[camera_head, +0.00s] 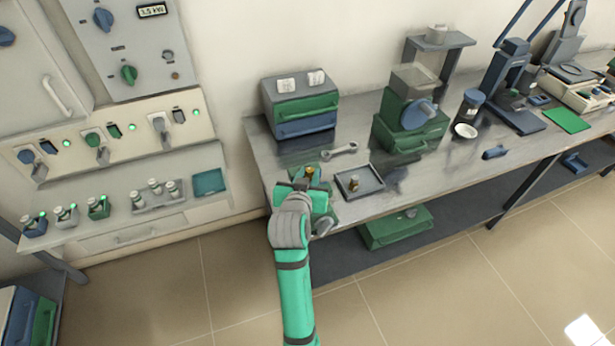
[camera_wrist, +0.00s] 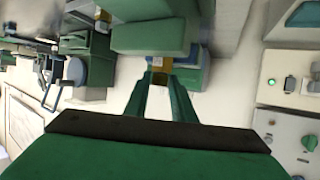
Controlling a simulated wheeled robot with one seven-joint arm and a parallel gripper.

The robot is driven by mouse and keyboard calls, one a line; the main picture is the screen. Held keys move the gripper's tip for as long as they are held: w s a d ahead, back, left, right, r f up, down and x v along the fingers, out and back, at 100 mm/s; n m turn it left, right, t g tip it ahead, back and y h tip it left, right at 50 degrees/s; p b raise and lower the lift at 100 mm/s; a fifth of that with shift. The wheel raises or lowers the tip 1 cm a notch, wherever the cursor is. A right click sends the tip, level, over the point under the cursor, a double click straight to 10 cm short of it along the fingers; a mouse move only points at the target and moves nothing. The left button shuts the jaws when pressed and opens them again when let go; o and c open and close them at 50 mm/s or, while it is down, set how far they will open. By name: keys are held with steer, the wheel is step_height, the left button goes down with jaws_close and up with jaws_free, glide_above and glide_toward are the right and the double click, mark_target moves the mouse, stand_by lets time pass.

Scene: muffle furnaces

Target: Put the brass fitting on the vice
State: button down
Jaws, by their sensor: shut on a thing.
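My gripper (camera_head: 306,183) is at the left front corner of the workbench, shut on a small brass fitting (camera_head: 310,172). In the wrist view the brass fitting (camera_wrist: 157,77) shows between the tips of the two green fingers. A green vice (camera_head: 298,170) stands at this bench corner, mostly hidden behind my gripper. The fitting appears over or at the vice; I cannot tell whether they touch. A second small brass piece (camera_head: 353,185) stands in the dark, shallow tray (camera_head: 372,190) to the right of my gripper.
On the bench (camera_head: 350,211), a wrench (camera_head: 340,151) lies behind the tray. A green and blue drawer unit (camera_head: 303,106) stands at the back left, and a green machine (camera_head: 410,122) to the right. A control panel (camera_head: 100,135) with a ledge of small bottles is on the left.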

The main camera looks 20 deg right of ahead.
steer(key=shift+f, duration=0.75)
steer(key=shift+f, duration=0.1)
steer(key=c, duration=1.5)
jaws_free()
steer(key=shift+a, duration=0.15)
